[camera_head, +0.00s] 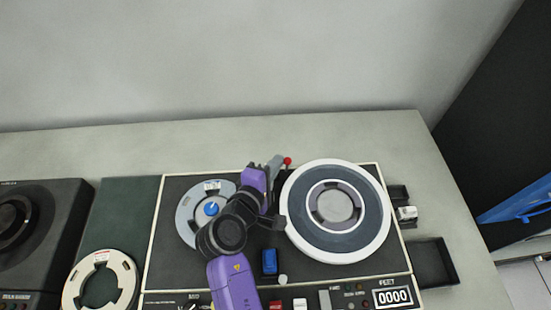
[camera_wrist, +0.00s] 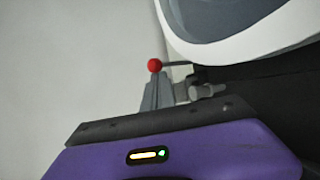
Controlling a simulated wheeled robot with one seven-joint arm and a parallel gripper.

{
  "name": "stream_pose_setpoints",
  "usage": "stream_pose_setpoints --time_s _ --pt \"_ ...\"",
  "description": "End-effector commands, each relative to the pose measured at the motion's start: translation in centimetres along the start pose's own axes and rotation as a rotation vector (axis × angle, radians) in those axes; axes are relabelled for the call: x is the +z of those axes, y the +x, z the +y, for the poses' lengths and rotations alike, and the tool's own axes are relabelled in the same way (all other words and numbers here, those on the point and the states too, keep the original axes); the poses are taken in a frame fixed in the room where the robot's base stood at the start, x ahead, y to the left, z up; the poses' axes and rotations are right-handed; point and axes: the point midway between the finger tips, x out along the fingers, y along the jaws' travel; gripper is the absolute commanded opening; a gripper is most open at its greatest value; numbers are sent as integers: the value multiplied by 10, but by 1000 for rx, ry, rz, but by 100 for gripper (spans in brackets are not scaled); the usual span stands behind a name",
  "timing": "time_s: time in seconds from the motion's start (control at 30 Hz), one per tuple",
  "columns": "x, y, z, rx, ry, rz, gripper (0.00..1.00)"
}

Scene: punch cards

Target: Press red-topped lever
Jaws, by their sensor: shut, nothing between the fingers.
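The lever's red ball top (camera_head: 287,161) shows at the back of the tape deck, just left of the large right reel. In the wrist view the red top (camera_wrist: 155,65) sits at the end of a thin dark rod that runs to the right. My gripper (camera_head: 276,161) is shut and empty, its grey fingertips right beside the red top. In the wrist view the fingertips (camera_wrist: 157,80) appear just below the red top; I cannot tell whether they touch it. My purple arm hides part of the deck's middle.
The large right reel (camera_head: 378,222) is close to the right of my gripper. A smaller left reel (camera_head: 187,222) with a blue hub lies left of my arm. A blue switch (camera_head: 269,262) stands in front. A wall rises behind the table (camera_head: 60,153).

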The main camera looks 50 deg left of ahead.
Motion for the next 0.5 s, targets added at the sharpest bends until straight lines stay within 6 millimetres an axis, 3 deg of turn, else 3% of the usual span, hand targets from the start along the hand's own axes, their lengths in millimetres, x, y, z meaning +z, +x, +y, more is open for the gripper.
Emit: stream_pose_setpoints --time_s 0.5 --pt "6 -7 0 2 1 -8 0"
